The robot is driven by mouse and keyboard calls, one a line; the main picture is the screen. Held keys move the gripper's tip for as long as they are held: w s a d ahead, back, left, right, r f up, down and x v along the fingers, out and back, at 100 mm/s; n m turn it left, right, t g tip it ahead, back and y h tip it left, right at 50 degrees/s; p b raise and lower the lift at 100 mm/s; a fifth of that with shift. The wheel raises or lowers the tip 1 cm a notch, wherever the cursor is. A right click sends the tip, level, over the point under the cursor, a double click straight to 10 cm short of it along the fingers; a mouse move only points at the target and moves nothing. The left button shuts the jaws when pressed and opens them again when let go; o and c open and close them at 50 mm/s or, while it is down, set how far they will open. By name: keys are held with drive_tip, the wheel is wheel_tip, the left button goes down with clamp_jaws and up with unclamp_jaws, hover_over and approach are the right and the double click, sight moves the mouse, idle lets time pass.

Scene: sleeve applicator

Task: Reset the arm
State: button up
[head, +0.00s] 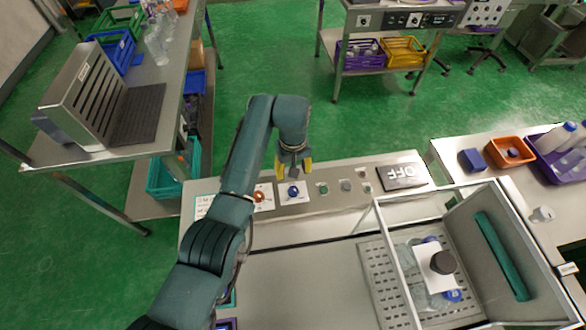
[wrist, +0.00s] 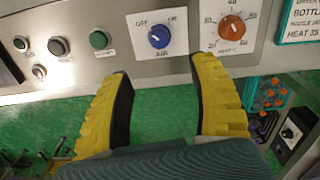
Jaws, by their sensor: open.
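My gripper (head: 293,166) is at the end of my green arm, over the machine's front control panel (head: 330,200). In the wrist view its two yellow fingers (wrist: 162,72) are spread wide apart with nothing between them. Just beyond the fingertips is the blue AIR knob (wrist: 159,37) on a white OFF/ON label. The orange HEAT knob (wrist: 232,27) is to its right, and a green button (wrist: 99,40) to its left. The fingers look apart from the knobs. A dark sign reading OFF (head: 402,176) is at the panel's right end.
The clear-walled machine chamber (head: 470,250) holds a perforated tray (head: 385,285) and bottles. A side table at right carries an orange bin (head: 510,152) and a purple crate (head: 562,165). A metal bench with a slotted box (head: 85,95) stands at left. Green floor is open behind the panel.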

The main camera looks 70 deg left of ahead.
drive_tip(key=shift+r, duration=0.2)
idle(0.5)
drive_tip(key=w+d+r+m+t+y, duration=0.25)
drive_tip(key=w+d+r, duration=0.2)
drive_tip(key=w, duration=0.35)
drive_tip(key=w+d+r+m+t+y, duration=0.25)
drive_tip(key=w+d+r, duration=0.2)
drive_tip(key=w, duration=0.35)
drive_tip(key=w+d+r+m+t, duration=0.3)
drive_tip(key=d+r, duration=0.4)
drive_tip(key=w+d+r+m+t, duration=0.2)
drive_tip(key=w+d+r+t, duration=0.15)
drive_tip(key=d+r, duration=0.35)
drive_tip(key=s+d+r+m+t+h, duration=0.1)
drive_tip(key=s+d+r+m+t, duration=0.15)
drive_tip(key=d+r, duration=0.45)
drive_tip(key=s+d+r+m+t+h, duration=0.1)
drive_tip(key=s+d+r+m+t, duration=0.1)
drive_tip(key=d+r+t, duration=0.45)
drive_tip(key=s+d+r+m+t+h, duration=0.2)
drive_tip(key=s+d+r+m+h, duration=0.15)
drive_tip(key=s+d+r, duration=0.55)
wheel_tip(320, 180, up, 24)
drive_tip(key=d+p, duration=0.1)
drive_tip(key=p, duration=2.5)
drive_tip(key=shift+s+d, duration=0.2)
drive_tip(key=shift+s, duration=0.15)
